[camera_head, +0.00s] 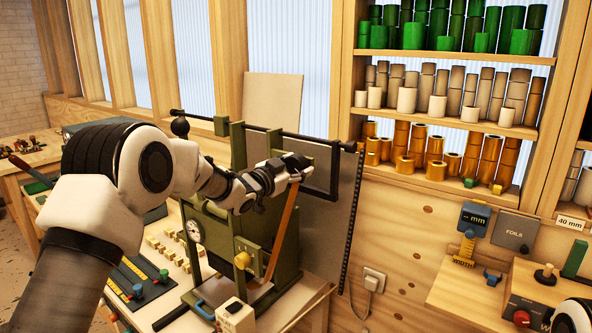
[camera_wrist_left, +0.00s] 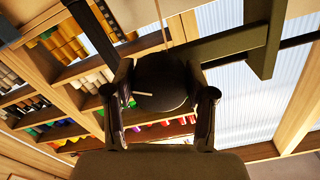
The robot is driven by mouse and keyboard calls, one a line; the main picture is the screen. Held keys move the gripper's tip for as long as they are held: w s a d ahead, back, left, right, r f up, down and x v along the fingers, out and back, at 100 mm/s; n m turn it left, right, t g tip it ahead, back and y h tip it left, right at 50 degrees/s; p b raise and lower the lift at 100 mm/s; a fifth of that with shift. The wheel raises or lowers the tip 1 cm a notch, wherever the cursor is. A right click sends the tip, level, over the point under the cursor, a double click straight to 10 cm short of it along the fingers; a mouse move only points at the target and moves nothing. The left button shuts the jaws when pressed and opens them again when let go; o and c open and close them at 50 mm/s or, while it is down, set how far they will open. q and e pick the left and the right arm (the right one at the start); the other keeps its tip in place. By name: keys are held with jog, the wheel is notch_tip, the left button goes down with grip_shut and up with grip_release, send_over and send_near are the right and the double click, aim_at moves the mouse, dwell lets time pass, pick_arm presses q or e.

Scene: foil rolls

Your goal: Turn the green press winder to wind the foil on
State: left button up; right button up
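The green press winder (camera_head: 240,150) stands on the bench in the middle of the head view. A long dark bar crosses its top, with a black ball (camera_head: 180,126) at the left end. My left gripper (camera_head: 298,167) is at the right side of the press top, by the bar. In the left wrist view, its two fingers (camera_wrist_left: 160,95) stand on either side of a dark round knob (camera_wrist_left: 160,80) and appear to be closed on it. In the head view, the gripper hides this knob. An orange-brown strip (camera_head: 282,232) slants down below the gripper. My right gripper is out of view.
A grey panel (camera_head: 335,220) is close beside the press. Small yellow blocks (camera_head: 165,245) lie left of it. A side bench with a blue gauge (camera_head: 473,219) is at the right.

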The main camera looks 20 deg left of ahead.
pick_arm(q)
jog(key=o, duration=0.4)
jog(key=shift+c, duration=0.2)
jog(key=v, duration=1.1)
jog(key=shift+s, duration=0.4)
jog(key=shift+a, duration=0.1)
jog(key=shift+s, duration=0.1)
